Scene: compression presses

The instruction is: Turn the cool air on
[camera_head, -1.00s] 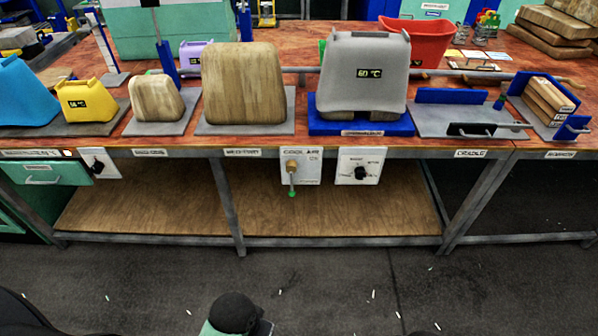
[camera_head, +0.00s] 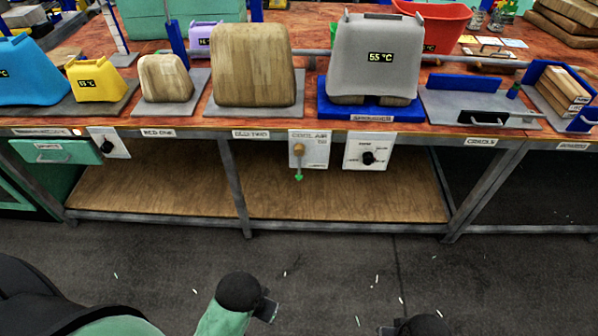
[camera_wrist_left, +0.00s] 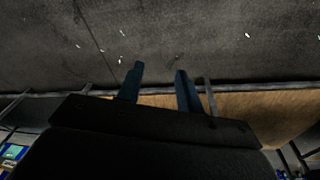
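The cool air valve is a white panel labelled COOL AIR (camera_head: 309,149) on the table's front edge, with a brass-coloured knob. Its lever (camera_head: 299,165) hangs straight down and ends in a green tip. My left gripper (camera_head: 266,309) is low over the floor, in front of and well below the lever, apart from it. In the left wrist view its two fingers (camera_wrist_left: 160,75) are spread with nothing between them. My right gripper (camera_head: 388,330) barely shows at the bottom edge; its fingers cannot be made out.
A dial panel (camera_head: 367,151) sits just right of the valve. Above stands a grey press block (camera_head: 376,57) reading 55 °C on a blue base (camera_head: 366,112). A wooden lower shelf (camera_head: 340,183) and table legs lie behind. The floor in front is clear except small white bits.

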